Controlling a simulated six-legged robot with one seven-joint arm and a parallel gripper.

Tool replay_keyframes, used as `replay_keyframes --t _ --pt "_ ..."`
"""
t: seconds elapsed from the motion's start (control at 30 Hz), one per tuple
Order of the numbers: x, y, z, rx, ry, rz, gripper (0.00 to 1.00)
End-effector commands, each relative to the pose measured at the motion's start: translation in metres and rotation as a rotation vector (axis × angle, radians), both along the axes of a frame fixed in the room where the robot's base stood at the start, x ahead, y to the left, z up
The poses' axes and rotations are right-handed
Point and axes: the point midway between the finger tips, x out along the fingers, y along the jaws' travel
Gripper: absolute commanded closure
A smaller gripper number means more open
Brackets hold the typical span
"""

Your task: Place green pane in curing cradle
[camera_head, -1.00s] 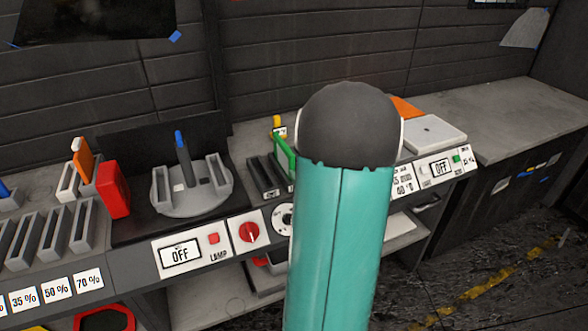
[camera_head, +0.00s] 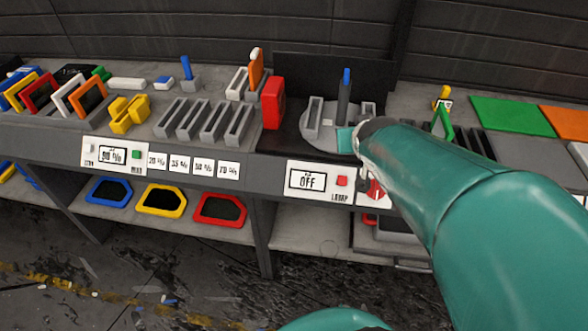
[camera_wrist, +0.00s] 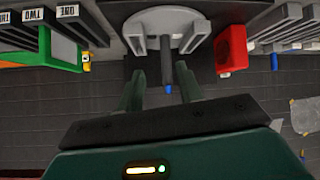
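The green pane (camera_head: 443,122) is an upright green frame at the dark slotted rack on the right of the head view, partly hidden by my arm. It also shows at the left of the wrist view (camera_wrist: 65,47), beside dark slots (camera_wrist: 32,38) labelled ONE and TWO. I cannot tell how deeply it is seated in a slot. My gripper (camera_wrist: 160,92) is open, with nothing between its fingers. It hangs near the round grey stand (camera_head: 325,128) with two slotted uprights and a blue-tipped post (camera_head: 345,95).
A red block (camera_head: 272,103) stands left of the round stand. Grey slotted racks (camera_head: 205,120) and colored frames (camera_head: 70,92) fill the left bench. Flat green (camera_head: 510,115) and orange (camera_head: 565,121) sheets lie at right. The lamp panel (camera_head: 306,181) reads OFF.

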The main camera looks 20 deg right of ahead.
Motion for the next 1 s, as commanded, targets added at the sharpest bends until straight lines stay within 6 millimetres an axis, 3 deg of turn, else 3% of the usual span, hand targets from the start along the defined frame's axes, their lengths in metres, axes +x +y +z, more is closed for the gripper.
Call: replay_keyframes --t 0.03,0.2,0.33,0.5,1.0 --pt "-0.009 0.031 0.008 0.024 0.038 0.042 0.64" --pt "-0.06 0.118 0.016 0.12 0.218 0.181 0.64" --pt "-0.099 0.16 0.018 0.168 0.326 0.275 0.64" --pt "-0.119 0.177 0.018 0.189 0.385 0.319 0.64" --pt "-0.119 0.176 0.018 0.189 0.385 0.315 0.64"
